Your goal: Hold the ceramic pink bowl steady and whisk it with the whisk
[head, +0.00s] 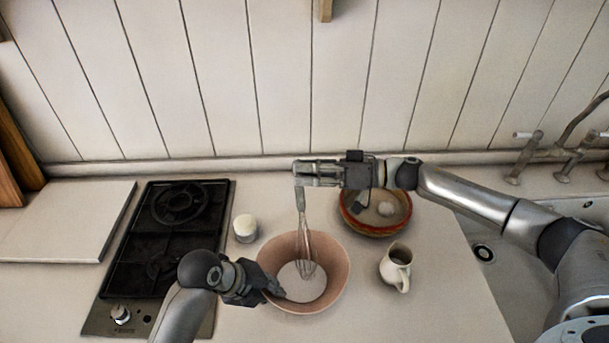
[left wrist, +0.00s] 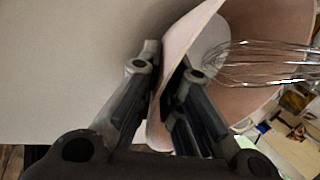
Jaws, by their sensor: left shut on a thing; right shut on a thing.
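The ceramic pink bowl (head: 336,262) stands on the counter with a white content (head: 303,283) in its bottom. My left gripper (head: 272,287) is shut on the bowl's left rim; in the left wrist view its fingers (left wrist: 165,95) sit on both sides of the bowl wall (left wrist: 185,35). My right gripper (head: 303,172) is shut on the handle of the whisk (head: 302,212), above the bowl. The whisk is near upright, its wires inside the bowl. The whisk wires (left wrist: 255,62) also show in the left wrist view. Whether they touch the content is unclear.
A white cup-like thing (head: 245,228) stands left of the bowl, a small jug (head: 397,267) right of it. A red-rimmed dish (head: 350,219) with a pale round thing (head: 386,208) stands behind right. A black hob (head: 150,245) is left, a sink with tap (head: 560,155) right.

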